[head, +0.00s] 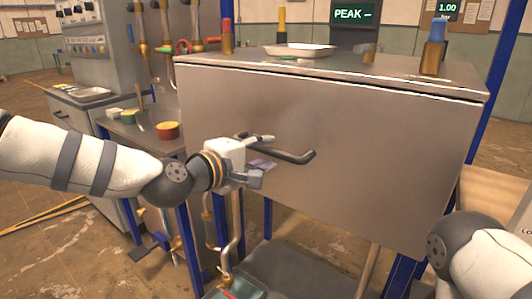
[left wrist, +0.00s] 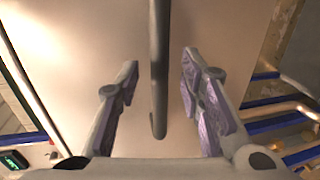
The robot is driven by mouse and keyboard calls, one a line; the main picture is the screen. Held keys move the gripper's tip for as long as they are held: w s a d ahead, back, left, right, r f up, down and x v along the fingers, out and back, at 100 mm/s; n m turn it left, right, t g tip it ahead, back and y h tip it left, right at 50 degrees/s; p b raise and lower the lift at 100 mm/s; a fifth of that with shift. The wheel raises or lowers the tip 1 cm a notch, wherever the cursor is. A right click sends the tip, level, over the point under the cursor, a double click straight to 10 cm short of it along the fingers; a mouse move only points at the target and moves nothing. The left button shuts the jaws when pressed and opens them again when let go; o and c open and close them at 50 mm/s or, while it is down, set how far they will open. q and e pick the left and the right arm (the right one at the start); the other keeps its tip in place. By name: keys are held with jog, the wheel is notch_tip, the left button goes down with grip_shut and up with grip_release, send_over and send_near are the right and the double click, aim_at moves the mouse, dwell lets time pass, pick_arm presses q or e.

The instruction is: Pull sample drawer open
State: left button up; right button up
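The sample drawer (head: 370,150) is a large grey metal box front under a steel top, and it looks closed. Its dark bar handle (head: 297,157) runs across the front. My left gripper (head: 266,158) is at the left part of the handle, with its fingers open. In the left wrist view the handle (left wrist: 158,70) passes between the two spread fingers of the left gripper (left wrist: 160,85), with a gap on each side. Of my right arm only a part shows at the lower right of the head view; its gripper is out of view.
A white dish (head: 300,50), a blue-topped brass fitting (head: 434,48) and a red-topped one (head: 227,36) stand on the steel top. A side bench at left holds a red-and-yellow round container (head: 167,130). Blue frame posts and pipes stand below the drawer.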

pick_arm(q)
jog(key=shift+x, duration=1.25)
grip_shut()
